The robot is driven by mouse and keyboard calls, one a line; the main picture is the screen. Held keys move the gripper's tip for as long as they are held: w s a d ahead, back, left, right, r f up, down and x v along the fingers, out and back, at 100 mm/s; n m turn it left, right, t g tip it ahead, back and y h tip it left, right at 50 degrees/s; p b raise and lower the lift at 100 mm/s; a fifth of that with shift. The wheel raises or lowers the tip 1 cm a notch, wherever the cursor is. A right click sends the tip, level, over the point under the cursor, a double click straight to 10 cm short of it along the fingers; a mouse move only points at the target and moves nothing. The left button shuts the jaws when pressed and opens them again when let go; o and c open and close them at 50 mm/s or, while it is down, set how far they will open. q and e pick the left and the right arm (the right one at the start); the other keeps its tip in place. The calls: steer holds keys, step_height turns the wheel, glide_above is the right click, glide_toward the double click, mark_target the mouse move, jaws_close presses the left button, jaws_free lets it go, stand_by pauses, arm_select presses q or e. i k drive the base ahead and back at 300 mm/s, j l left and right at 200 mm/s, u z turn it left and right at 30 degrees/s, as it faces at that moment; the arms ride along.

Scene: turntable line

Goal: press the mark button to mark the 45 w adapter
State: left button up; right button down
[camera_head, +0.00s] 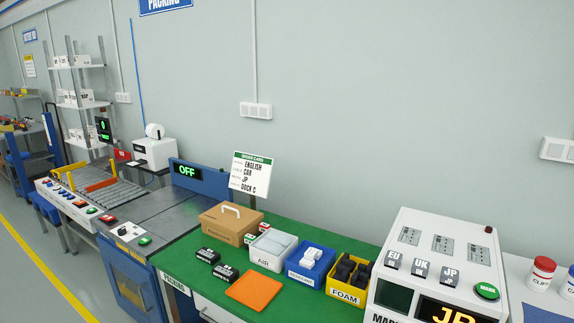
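The white marking machine (462,262) stands at the right end of the green bench. Its round green MARK button (487,291) is on the right of the sloped face. Grey EU (393,259), UK (420,267) and JP (449,276) keys sit in a row left of it. An orange display (448,312) reads JP. A dark window (393,296) is at the machine's lower left; I cannot see an adapter in it. Two black adapter-like items (208,255) (225,274) lie on the bench; their labels are too small to read. Neither gripper is in view.
The green bench (205,292) also holds a cardboard box (230,222), an AIR bin (272,249), a blue bin (310,268), a yellow FOAM bin (346,296) and an orange pad (254,291). An order card (251,174) stands behind.

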mark_target(489, 291)
steer(key=z, duration=1.25)
